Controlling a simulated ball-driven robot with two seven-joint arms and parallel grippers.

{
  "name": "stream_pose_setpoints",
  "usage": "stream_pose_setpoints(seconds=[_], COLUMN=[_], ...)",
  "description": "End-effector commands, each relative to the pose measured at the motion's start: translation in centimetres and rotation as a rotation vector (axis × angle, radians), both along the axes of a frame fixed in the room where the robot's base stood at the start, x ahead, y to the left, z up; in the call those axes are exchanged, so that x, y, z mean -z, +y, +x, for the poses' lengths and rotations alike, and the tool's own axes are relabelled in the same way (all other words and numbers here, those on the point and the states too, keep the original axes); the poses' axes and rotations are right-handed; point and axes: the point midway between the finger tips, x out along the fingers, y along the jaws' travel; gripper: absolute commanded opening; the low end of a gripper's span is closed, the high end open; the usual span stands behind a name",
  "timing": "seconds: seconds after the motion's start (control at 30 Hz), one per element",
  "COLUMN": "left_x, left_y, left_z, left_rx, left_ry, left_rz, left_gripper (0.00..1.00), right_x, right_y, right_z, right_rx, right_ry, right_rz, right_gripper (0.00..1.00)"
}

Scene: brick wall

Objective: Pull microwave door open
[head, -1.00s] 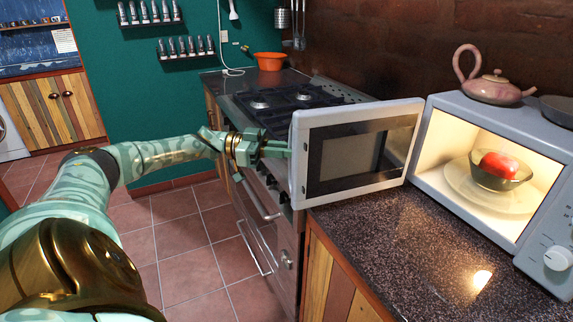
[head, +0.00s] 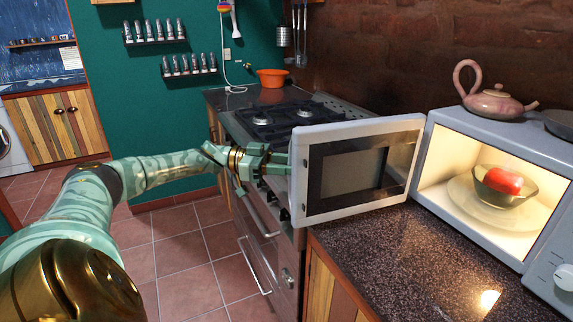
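The microwave (head: 545,245) stands on the counter at the right, its lit inside showing. Its door (head: 302,185) is swung wide open to the left, with its window and inner face toward me. The door's outer face and any handle there are hidden. My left gripper (head: 276,161) is at the door's free left edge. Its fingertips touch or nearly touch that edge; whether they are closed on anything is unclear. My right gripper is out of view.
A bowl (head: 486,192) with a red item sits on the glass turntable (head: 462,207) inside the microwave. A pink teapot (head: 497,104) stands on top. A stove (head: 252,143) lies behind the door. The dark counter (head: 400,255) in front is clear.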

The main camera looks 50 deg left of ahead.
Motion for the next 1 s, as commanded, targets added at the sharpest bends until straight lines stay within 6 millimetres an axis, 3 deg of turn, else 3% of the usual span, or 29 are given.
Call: stream_pose_setpoints(seconds=[0.17,0.43,0.7,1.0], left_x=[0.1,0.2,0.5,0.1], left_y=[1.1,6.5,11.3,12.8], left_z=[-0.8,-4.9,-8.6,-10.0], left_rx=[-0.002,-0.003,-0.001,0.002], left_ry=[0.004,0.005,0.001,-0.002], left_rz=[0.002,0.002,0.002,-0.001], left_gripper=[0.34,0.34,0.34,0.34], right_x=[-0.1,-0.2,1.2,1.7], right_y=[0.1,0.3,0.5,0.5], right_z=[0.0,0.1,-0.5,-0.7], right_rx=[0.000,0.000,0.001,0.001], right_ry=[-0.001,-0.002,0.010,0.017], right_rz=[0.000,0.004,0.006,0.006], right_gripper=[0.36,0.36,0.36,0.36])
